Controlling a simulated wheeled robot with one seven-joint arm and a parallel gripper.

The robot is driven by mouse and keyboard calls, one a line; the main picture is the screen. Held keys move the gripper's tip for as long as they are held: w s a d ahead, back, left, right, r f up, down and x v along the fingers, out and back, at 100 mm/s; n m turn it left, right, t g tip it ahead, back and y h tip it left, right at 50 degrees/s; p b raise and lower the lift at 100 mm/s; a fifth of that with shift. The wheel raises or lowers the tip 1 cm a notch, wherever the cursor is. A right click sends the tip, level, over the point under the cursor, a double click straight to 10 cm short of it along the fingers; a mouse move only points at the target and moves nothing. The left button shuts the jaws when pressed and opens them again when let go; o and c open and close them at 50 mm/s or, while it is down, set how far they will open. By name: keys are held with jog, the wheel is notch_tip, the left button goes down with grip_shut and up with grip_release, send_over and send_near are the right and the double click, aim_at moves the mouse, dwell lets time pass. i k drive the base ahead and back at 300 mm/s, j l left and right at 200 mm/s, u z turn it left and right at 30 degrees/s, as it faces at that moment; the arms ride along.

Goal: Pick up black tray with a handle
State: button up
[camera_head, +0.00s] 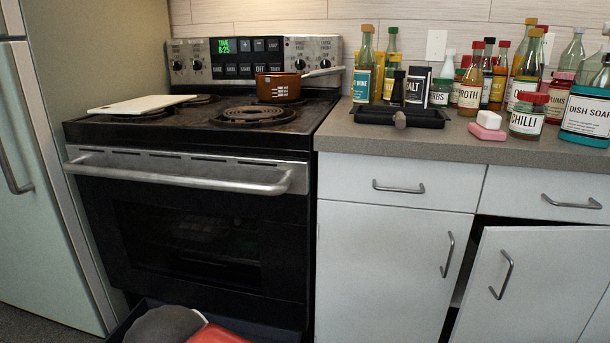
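The black tray (427,120) lies flat on the grey counter, just right of the stove and close to the counter's front edge. My gripper is not in view.
Several bottles and jars crowd the counter behind and right of the tray. A pink sponge (487,132) and chilli jar (528,115) are to its right. A brown pot (277,86) and white board (142,104) sit on the stove. A low drawer and right cabinet door (528,285) stand open.

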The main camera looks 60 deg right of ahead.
aim_at(400, 117)
jog(key=z, duration=2.5)
jog(key=i+l+z, duration=0.1)
jog(key=l, duration=0.35)
jog(key=i+l+z, duration=0.1)
jog(key=l, duration=0.35)
